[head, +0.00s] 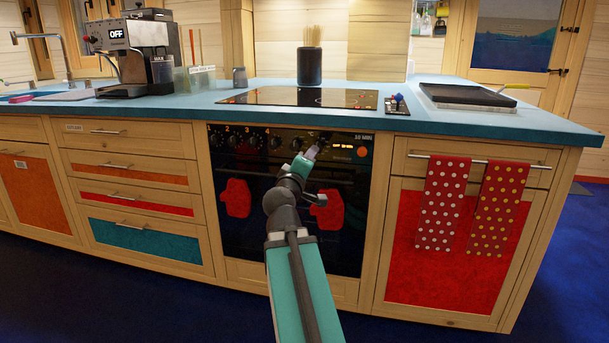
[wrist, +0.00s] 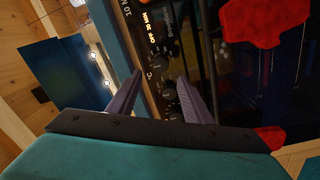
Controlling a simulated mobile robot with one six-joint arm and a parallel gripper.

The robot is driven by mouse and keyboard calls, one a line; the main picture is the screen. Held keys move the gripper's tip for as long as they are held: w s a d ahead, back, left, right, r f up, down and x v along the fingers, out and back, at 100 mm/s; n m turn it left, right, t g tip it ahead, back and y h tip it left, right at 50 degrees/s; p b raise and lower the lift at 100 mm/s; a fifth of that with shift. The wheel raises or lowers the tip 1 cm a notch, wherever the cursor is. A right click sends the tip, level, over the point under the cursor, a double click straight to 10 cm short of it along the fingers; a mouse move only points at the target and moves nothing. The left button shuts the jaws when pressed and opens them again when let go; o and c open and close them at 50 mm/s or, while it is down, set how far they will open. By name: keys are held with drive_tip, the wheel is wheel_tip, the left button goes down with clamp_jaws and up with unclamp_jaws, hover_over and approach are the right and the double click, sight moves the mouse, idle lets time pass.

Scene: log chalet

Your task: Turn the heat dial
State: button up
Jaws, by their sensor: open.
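The oven's black control panel (head: 330,139) runs along the top of the oven front, with a row of dark dials (head: 253,141) on its left part. My gripper (head: 311,152) is in front of the panel, right of the numbered dials. In the wrist view, its two fingers (wrist: 160,74) are apart, with dark dials (wrist: 169,95) of the panel showing between them. A °C mark is beside one of these dials. Contact with a dial cannot be told. The lit display (wrist: 151,30) is beyond the fingertips.
The oven door below has red mitts (head: 236,198) hanging on it. The blue countertop (head: 190,100) overhangs the panel, with a black cooktop (head: 300,97) on it. Dotted towels (head: 442,205) hang from a rail at right. The blue floor in front is clear.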

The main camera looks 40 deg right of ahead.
drive_tip(key=shift+s+a+f+b, duration=0.2)
drive_tip(key=shift+s+a+b, duration=0.3)
drive_tip(key=shift+b, duration=1.6)
drive_tip(key=b+v, duration=0.2)
drive_tip(key=shift+a+r+b, duration=0.1)
drive_tip(key=shift+a+b, duration=0.25)
drive_tip(key=shift+a, duration=0.05)
drive_tip(key=shift+r, duration=0.1)
